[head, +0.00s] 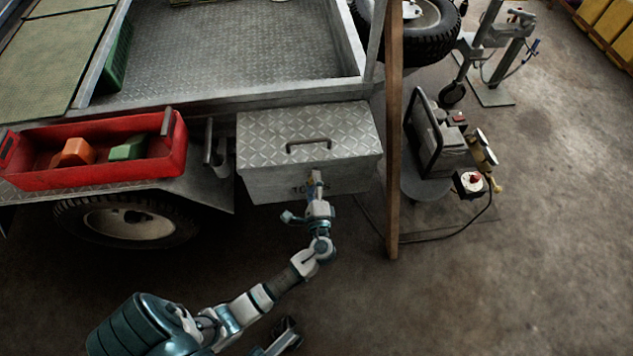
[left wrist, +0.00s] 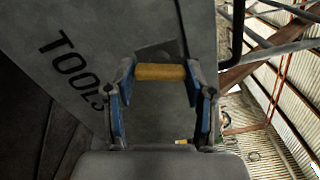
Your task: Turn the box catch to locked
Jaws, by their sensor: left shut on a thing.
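The box is a silver checker-plate tool chest (head: 262,135) on the side of the trailer, with a dark bar handle on its lid. Its front face carries the word TOOLS, which also shows in the left wrist view on the grey box front (left wrist: 110,40). My left gripper (head: 316,181) is at the middle of that front face, just below the lid edge. In the left wrist view its two blue-lined fingers are shut on a yellow catch grip (left wrist: 160,72), which lies across between them. The rest of the catch is largely hidden by the gripper.
A red tray (head: 95,175) with an orange and a green item sits on the trailer fender, left of the box. A brown upright post (head: 393,150) stands close to the box's right. A machine with a cable (head: 440,145) is beyond it. Open floor lies in front.

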